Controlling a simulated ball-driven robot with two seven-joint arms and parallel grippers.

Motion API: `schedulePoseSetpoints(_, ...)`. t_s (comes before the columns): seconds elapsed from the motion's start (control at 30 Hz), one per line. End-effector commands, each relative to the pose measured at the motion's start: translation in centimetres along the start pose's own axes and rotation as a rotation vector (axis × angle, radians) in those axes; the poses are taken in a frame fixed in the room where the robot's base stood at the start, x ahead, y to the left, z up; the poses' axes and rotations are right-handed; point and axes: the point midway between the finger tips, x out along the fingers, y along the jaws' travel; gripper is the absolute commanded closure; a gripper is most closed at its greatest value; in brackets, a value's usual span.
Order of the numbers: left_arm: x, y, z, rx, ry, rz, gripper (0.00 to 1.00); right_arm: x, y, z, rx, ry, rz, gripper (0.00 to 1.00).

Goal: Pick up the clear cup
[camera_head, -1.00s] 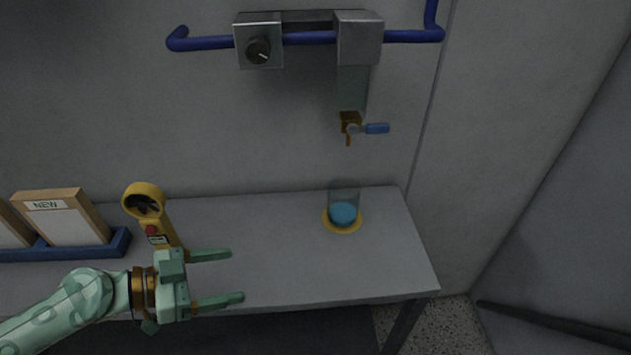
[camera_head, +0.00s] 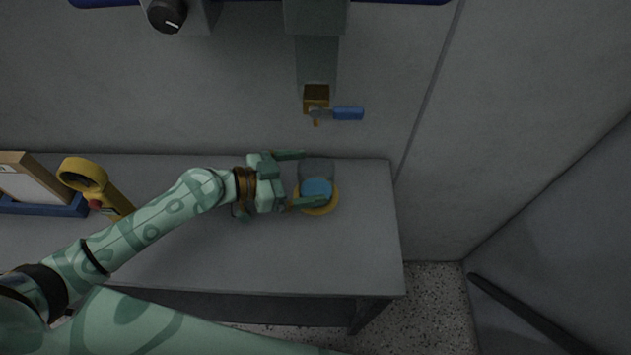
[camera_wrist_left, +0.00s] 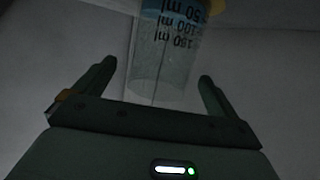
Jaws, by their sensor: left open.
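The clear cup (camera_head: 317,172) stands on a yellow round base (camera_head: 327,208) on the grey table, with blue showing at its bottom. In the left wrist view the cup (camera_wrist_left: 165,60) has dark volume marks and lies between and beyond the two fingers. My left gripper (camera_head: 305,178) is open, with one finger on the far side of the cup and one on the near side. Whether the fingers touch the cup cannot be told. My right gripper is not in view.
A tap with a blue lever (camera_head: 347,113) hangs on the wall above the cup. A yellow handheld device (camera_head: 92,183) and a blue rack (camera_head: 45,207) with a wooden-framed board stand at the left. The table's right end (camera_head: 375,245) is bare.

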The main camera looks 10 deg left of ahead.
Motion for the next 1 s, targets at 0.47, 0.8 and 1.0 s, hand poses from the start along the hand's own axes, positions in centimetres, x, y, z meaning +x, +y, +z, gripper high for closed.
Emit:
schedulePoseSetpoints(0.47, 3.3, -0.1, 0.1, 0.0, 0.0, 0.001, 0.06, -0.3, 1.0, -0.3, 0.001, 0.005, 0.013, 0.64)
schedulePoseSetpoints(0.8, 3.3, -0.2, 0.1, 0.0, 0.0, 0.0, 0.52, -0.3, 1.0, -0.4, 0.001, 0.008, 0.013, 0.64)
schedulePoseSetpoints(1.0, 3.1, -0.2, -0.3, 0.001, 0.001, 0.0, 0.52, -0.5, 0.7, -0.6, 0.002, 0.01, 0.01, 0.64)
